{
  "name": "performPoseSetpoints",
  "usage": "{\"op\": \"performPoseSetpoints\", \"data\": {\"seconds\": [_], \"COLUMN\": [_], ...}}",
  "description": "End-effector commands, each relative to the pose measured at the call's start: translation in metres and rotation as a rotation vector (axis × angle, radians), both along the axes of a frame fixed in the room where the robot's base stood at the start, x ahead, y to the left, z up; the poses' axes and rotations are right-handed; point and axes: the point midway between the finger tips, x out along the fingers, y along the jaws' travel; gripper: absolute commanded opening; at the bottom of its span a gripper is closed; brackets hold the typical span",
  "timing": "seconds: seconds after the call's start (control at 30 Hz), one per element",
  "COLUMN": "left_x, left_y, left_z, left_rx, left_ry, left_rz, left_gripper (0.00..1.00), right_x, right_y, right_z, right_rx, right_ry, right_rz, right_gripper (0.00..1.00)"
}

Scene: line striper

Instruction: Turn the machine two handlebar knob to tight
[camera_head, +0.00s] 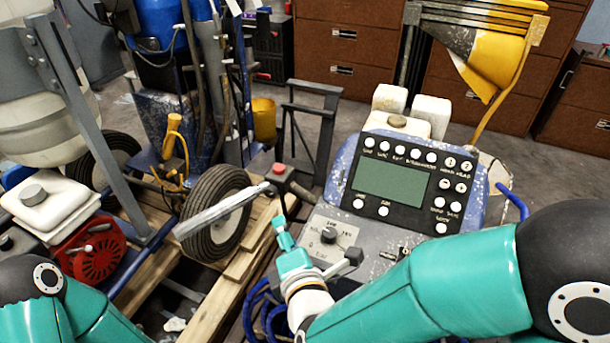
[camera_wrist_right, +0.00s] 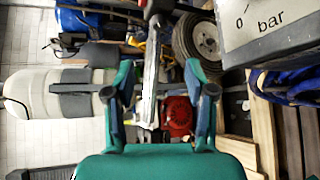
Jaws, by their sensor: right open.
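A light grey handlebar (camera_head: 222,210) reaches left from the blue machine's panel, with a red button block (camera_head: 280,172) near its right end. In the right wrist view the handlebar (camera_wrist_right: 150,75) appears between and beyond my fingers. I cannot tell which part is the handlebar knob. My right gripper (camera_head: 281,228) is just left of the panel, below the handlebar. Its fingers are spread and empty in the wrist view (camera_wrist_right: 158,75). My left arm shows at the lower left; its gripper is out of frame.
A control box with a green screen (camera_head: 391,184) stands behind the panel. A second machine with a wheel (camera_head: 215,212) and red engine cover (camera_head: 90,252) is at left. A wooden pallet (camera_head: 215,285) lies between them. Brown cabinets (camera_head: 345,50) line the back.

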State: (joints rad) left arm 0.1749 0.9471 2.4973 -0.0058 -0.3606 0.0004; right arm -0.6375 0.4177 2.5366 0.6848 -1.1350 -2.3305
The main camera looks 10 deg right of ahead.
Motion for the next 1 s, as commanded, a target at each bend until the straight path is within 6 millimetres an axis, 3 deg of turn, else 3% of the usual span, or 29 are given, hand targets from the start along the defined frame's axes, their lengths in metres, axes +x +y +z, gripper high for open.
{"op": "performPoseSetpoints", "data": {"seconds": [0.07, 0.23, 0.53, 0.6, 1.0], "left_x": [-0.001, -0.001, -0.001, -0.001, -0.001], "left_y": [0.000, 0.000, 0.000, 0.000, 0.000], "left_z": [0.004, 0.010, 0.041, 0.033, 0.035], "left_rx": [0.000, 0.000, 0.000, 0.000, 0.000], "left_ry": [0.003, 0.003, 0.003, 0.002, 0.003], "left_rz": [0.001, 0.001, 0.001, 0.002, 0.001], "left_gripper": [0.40, 0.40, 0.40, 0.40, 0.40], "right_x": [-0.007, -0.009, 0.016, 0.033, 0.114], "right_y": [0.008, 0.006, 0.000, 0.000, 0.006], "right_z": [0.003, 0.002, -0.003, -0.012, -0.036], "right_rx": [-0.015, -0.027, -0.027, -0.022, -0.023], "right_ry": [0.007, 0.012, 0.018, 0.012, 0.012], "right_rz": [0.015, 0.005, -0.015, -0.020, -0.019], "right_gripper": [0.55, 0.55, 0.55, 0.55, 0.55]}}
